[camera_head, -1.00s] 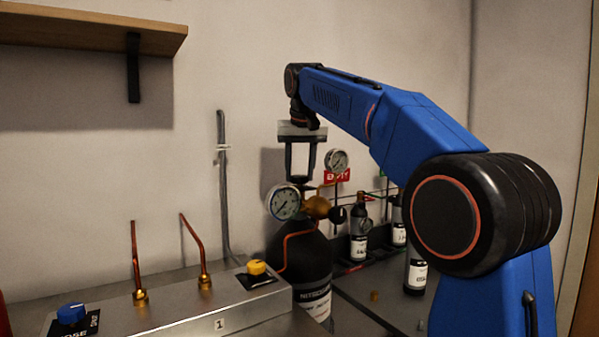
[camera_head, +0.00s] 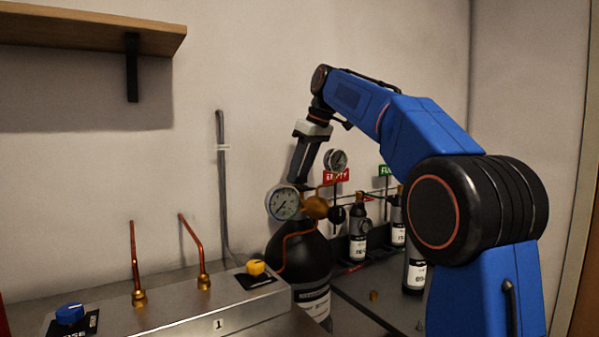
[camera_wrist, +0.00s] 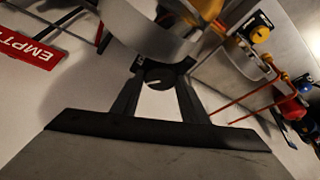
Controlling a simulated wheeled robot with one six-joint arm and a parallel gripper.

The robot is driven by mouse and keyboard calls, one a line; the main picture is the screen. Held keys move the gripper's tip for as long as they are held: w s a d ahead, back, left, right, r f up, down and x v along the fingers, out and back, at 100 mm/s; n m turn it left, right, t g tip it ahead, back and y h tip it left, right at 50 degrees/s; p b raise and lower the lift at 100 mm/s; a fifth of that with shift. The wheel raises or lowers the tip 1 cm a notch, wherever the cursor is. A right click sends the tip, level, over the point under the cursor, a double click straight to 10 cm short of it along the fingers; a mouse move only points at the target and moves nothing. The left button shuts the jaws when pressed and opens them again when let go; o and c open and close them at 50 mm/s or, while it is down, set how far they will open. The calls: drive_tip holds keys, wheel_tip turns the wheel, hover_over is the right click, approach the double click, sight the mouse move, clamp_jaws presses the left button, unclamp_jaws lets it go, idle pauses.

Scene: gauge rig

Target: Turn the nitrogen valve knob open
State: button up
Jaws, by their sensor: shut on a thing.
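The nitrogen cylinder (camera_head: 300,262) is black with a white label and stands behind the metal bench. On top sit a brass regulator (camera_head: 316,207), a round white gauge (camera_head: 283,202) and a second gauge (camera_head: 336,160) behind. My gripper (camera_head: 297,183) reaches down to the cylinder top, behind the front gauge, its body leaning with the tips lower left. In the wrist view a black valve knob (camera_wrist: 159,78) with a pale pointer mark sits between my fingertips (camera_wrist: 158,82), which are shut on it. In the head view the gauge and fingers hide this knob.
A bench box with a yellow knob (camera_head: 256,267), a blue knob (camera_head: 70,313) and copper tubes (camera_head: 197,250) stands in front. Several small dark bottles (camera_head: 358,240) stand at right beside a red EMPTY sign (camera_head: 337,176). A wooden shelf (camera_head: 90,30) hangs upper left.

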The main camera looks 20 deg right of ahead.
drive_tip(key=n+g+y, duration=0.1)
drive_tip(key=n, duration=0.3)
drive_tip(key=shift+w+d, duration=0.1)
drive_tip(key=shift+w, duration=0.05)
drive_tip(key=shift+n+g, duration=0.7)
drive_tip(key=shift+n, duration=1.1)
drive_tip(key=shift+y, duration=0.3)
drive_tip(key=o, duration=1.1)
drive_tip(key=shift+c, duration=0.2)
